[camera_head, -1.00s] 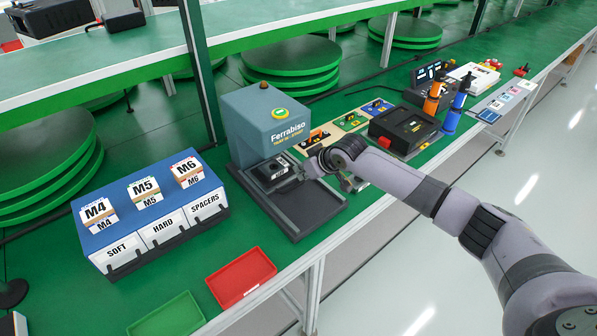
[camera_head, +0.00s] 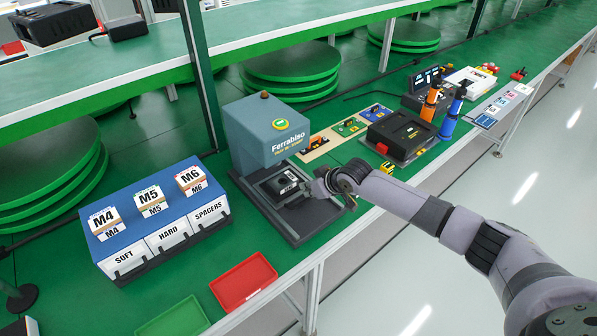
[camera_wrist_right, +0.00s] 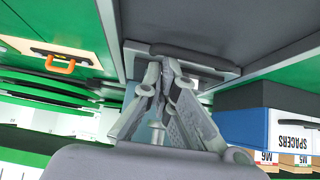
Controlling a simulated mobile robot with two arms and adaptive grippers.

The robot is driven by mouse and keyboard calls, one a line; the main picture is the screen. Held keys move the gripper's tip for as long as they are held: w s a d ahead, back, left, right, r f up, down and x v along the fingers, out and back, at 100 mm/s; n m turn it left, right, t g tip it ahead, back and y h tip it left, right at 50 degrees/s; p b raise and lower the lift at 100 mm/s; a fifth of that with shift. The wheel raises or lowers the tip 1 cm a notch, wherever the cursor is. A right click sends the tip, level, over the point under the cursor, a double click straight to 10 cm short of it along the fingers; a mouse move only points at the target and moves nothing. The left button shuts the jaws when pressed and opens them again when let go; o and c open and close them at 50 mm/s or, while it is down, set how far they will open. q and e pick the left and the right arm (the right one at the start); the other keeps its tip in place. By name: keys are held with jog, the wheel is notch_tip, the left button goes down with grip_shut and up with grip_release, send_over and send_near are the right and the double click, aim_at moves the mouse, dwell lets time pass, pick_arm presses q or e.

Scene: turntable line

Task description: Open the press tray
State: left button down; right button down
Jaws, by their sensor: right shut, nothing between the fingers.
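The blue-grey press (camera_head: 262,135) stands on the green bench over a dark base frame (camera_head: 315,222). Its tray (camera_head: 272,197) carries a black block with a white label (camera_head: 286,183) and sits partly out of the press mouth, over the base. My right gripper (camera_head: 310,190) is at the front of the tray, partly hidden by its own wrist. In the right wrist view its fingers (camera_wrist_right: 162,65) are shut with nothing between them, the tips close to a dark handle bar (camera_wrist_right: 195,55). I cannot tell whether they touch it. My left gripper is out of view.
A blue bin unit (camera_head: 160,220) stands left of the press. Red (camera_head: 243,282) and green (camera_head: 175,320) trays lie in front. A fixture board (camera_head: 345,133) and black case (camera_head: 398,137) are to the right, near my right arm.

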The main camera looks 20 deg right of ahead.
jog(key=s+d+p, duration=0.1)
jog(key=s, duration=0.1)
jog(key=s+p, duration=0.2)
jog(key=s+d+p, duration=0.1)
jog(key=s, duration=0.2)
jog(key=shift+d+r, duration=0.1)
jog(key=shift+d, duration=0.2)
jog(key=shift+s+d+p, duration=0.1)
jog(key=shift+s+p, duration=0.2)
jog(key=shift+s, duration=0.15)
